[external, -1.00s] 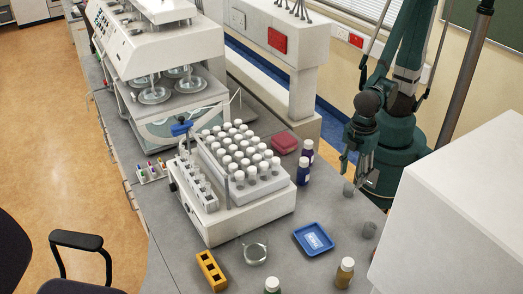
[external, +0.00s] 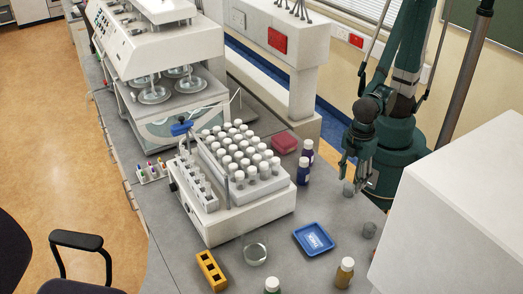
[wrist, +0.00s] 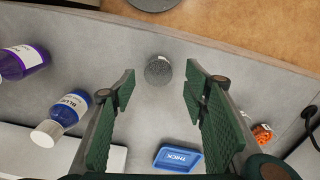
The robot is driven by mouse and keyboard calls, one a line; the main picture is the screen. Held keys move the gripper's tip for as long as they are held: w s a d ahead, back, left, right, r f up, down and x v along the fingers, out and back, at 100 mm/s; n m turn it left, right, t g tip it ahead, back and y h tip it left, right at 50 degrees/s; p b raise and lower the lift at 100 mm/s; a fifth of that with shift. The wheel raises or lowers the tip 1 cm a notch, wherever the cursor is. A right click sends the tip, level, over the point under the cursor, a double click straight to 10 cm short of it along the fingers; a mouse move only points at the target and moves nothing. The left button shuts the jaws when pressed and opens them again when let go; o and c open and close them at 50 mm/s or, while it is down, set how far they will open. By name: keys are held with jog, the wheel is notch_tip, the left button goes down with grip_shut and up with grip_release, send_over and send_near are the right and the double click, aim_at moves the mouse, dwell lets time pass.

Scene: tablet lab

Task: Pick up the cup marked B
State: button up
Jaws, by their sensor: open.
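A small grey cup (external: 348,188) stands on the bench near my arm's base. A second grey cup (external: 369,230) stands nearer, right of the blue tray. No letter can be read on either. In the wrist view one grey cup (wrist: 158,70) shows in the gap between my fingertips, apart from both fingers. The other cup cannot be made out there; my right finger may hide it. My gripper (external: 355,176) is open and empty, above the bench by the farther cup. Its green pads are spread in the wrist view (wrist: 161,82).
A blue tray (external: 314,239) lies left of the nearer cup. A purple bottle (external: 307,152) and a blue bottle (external: 303,171) stand left of my gripper. An amber bottle (external: 345,272) stands in front. A large white box (external: 455,215) is at right.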

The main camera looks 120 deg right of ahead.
aim_at(349, 188)
jog(key=shift+f, duration=0.1)
jog(key=shift+d+f+b, duration=0.15)
jog(key=shift+f+b, duration=0.45)
jog(key=shift+f, duration=1.9)
jog(key=shift+c, duration=0.5)
jog(key=c, duration=0.7)
